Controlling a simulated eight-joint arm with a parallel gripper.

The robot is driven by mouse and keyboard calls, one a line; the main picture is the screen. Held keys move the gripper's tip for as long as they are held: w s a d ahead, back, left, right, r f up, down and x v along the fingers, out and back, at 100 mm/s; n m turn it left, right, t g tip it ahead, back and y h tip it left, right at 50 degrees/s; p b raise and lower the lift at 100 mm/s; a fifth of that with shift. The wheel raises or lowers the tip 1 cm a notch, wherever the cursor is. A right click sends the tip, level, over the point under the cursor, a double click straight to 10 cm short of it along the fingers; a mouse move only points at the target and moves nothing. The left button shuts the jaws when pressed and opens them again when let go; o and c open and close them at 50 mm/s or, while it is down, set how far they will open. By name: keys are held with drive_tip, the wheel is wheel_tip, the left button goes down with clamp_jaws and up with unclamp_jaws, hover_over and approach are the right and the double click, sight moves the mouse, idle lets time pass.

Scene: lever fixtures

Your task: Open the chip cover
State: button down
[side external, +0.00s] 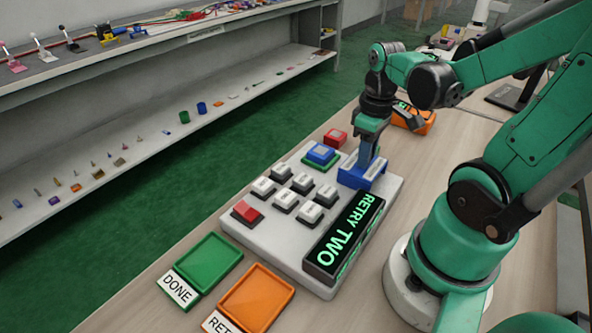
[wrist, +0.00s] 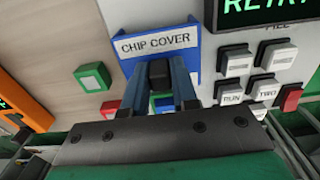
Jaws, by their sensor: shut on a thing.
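The blue chip cover (side external: 351,177) sits at the far right corner of a light grey button panel (side external: 232,222). In the wrist view its white label (wrist: 158,43) reads "CHIP COVER". My gripper (side external: 367,158) points down at the cover from above. In the wrist view my gripper's fingers (wrist: 160,75) are shut on a part of the chip cover at its near edge. The gripped part is mostly hidden between the fingers. I cannot tell how far the cover is raised.
A screen (side external: 345,235) reading "RETRY TWO" stands beside the cover. Several white buttons, a red button (side external: 246,212) and a blue-topped button (side external: 321,154) are close by. A green DONE tray (side external: 208,262) and an orange tray (side external: 257,292) lie in front.

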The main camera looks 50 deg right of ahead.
drive_tip(key=shift+s, duration=0.2)
drive_tip(key=c, duration=0.7)
unclamp_jaws()
drive_tip(key=shift+w, duration=0.1)
drive_tip(key=shift+r, duration=2.75)
drive_tip(key=w+a+t, duration=0.2)
drive_tip(key=a, duration=0.2)
drive_tip(key=w+a+t, duration=0.2)
drive_tip(key=w+a, duration=0.1)
drive_tip(key=w+a+t, duration=0.3)
drive_tip(key=a, duration=0.1)
drive_tip(key=shift+a+r, duration=0.3)
drive_tip(key=shift+r, duration=0.1)
